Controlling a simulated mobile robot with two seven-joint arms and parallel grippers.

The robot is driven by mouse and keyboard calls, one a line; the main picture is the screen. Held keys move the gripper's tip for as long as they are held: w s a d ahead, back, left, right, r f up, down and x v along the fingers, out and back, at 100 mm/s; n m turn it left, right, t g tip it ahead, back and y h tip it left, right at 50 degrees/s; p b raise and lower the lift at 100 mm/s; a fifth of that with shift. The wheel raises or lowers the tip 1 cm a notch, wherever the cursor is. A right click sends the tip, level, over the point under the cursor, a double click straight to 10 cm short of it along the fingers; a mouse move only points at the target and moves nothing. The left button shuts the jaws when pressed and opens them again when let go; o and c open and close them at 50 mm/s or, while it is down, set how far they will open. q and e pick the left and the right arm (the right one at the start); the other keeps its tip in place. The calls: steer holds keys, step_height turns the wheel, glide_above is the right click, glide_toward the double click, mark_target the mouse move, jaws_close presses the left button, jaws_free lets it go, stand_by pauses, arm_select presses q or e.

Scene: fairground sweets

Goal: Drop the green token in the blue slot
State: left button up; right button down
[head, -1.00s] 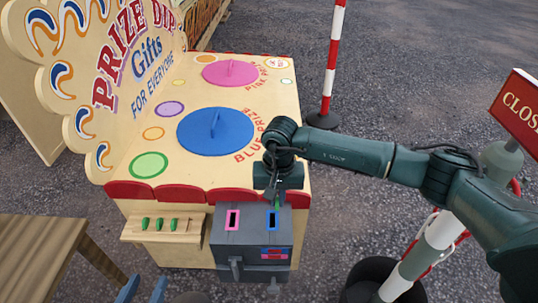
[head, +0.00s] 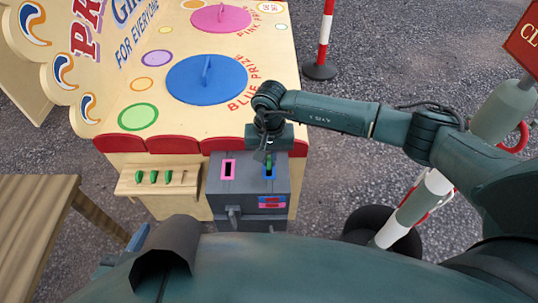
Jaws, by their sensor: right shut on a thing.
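My right gripper (head: 267,156) points down over the grey coin box (head: 243,186) and is shut on a green token (head: 269,161). The token stands on edge at the far end of the blue slot (head: 270,173). I cannot tell whether its lower edge is inside the slot. The blue slot is a dark opening with a blue frame on the box top, right of the pink slot (head: 228,169). My left gripper is not in view.
A wooden rack (head: 185,187) with several green tokens (head: 153,177) is left of the box. The prize counter with a blue lid (head: 207,79) and a pink lid (head: 220,18) lies behind. A red-and-white post (head: 325,40) stands right of the counter.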

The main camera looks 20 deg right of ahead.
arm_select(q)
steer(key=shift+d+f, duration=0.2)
arm_select(e)
steer(key=shift+f, duration=0.2)
arm_select(q)
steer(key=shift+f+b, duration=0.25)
steer(key=shift+b, duration=0.05)
stand_by(0.4)
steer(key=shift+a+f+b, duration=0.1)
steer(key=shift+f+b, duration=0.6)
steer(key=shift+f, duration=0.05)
arm_select(e)
steer(key=shift+f, duration=0.7)
steer(key=c, duration=1.5)
jaws_free()
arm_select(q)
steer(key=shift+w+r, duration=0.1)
arm_select(e)
steer(key=shift+r, duration=0.9)
arm_select(q)
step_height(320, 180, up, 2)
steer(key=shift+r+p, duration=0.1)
steer(key=shift+p, duration=1.05)
arm_select(e)
step_height(320, 180, up, 11)
steer(key=shift+r, duration=0.2)
